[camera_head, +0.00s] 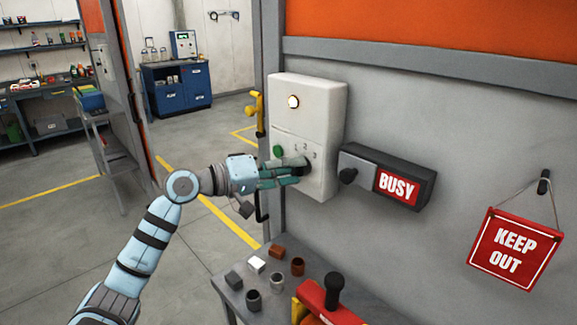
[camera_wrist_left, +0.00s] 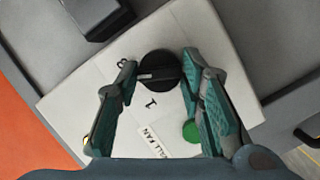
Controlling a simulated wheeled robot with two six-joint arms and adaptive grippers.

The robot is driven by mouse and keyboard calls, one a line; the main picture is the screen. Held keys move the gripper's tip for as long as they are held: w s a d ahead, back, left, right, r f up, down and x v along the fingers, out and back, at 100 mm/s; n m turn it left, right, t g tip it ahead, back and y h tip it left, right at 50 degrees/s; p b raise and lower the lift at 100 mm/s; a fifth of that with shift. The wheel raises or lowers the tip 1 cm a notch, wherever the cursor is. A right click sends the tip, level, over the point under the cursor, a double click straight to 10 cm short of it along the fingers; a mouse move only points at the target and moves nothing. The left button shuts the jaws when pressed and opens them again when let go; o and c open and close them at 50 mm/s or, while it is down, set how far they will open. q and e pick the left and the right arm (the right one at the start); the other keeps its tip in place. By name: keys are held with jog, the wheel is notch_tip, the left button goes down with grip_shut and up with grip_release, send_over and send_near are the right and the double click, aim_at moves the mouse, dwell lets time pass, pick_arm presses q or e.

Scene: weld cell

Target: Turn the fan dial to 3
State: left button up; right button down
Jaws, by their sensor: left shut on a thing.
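The fan dial (camera_wrist_left: 158,70) is a round black knob with a raised bar, on the white control box (camera_head: 315,112). In the head view the dial (camera_head: 306,163) is partly covered by my gripper, below small printed numbers. My left gripper (camera_head: 294,169), with green fingers, reaches it from the left. In the left wrist view its fingertips (camera_wrist_left: 159,66) are on either side of the dial, shut on it. The number the dial points at cannot be read clearly. My right gripper is not in view.
The box has a lit lamp (camera_head: 293,102) and a green button (camera_head: 278,151). A dark BUSY switch box (camera_head: 387,176) is just right of it. Below, a small table (camera_head: 233,296) holds several small blocks and cylinders. A KEEP OUT sign (camera_head: 515,248) hangs at right.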

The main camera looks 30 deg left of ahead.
pick_arm(q)
jog(key=shift+r+m+y+p, duration=0.25)
jog(key=shift+m+y+p, duration=0.45)
jog(key=shift+m+p, duration=0.8)
jog(key=shift+m+b, duration=0.35)
jog(key=shift+m, duration=0.05)
jog(key=o, duration=1.1)
jog(key=shift+w+f, duration=0.1)
jog(key=shift+c, duration=0.2)
jog(key=shift+o, duration=0.5)
jog(key=shift+w, duration=0.1)
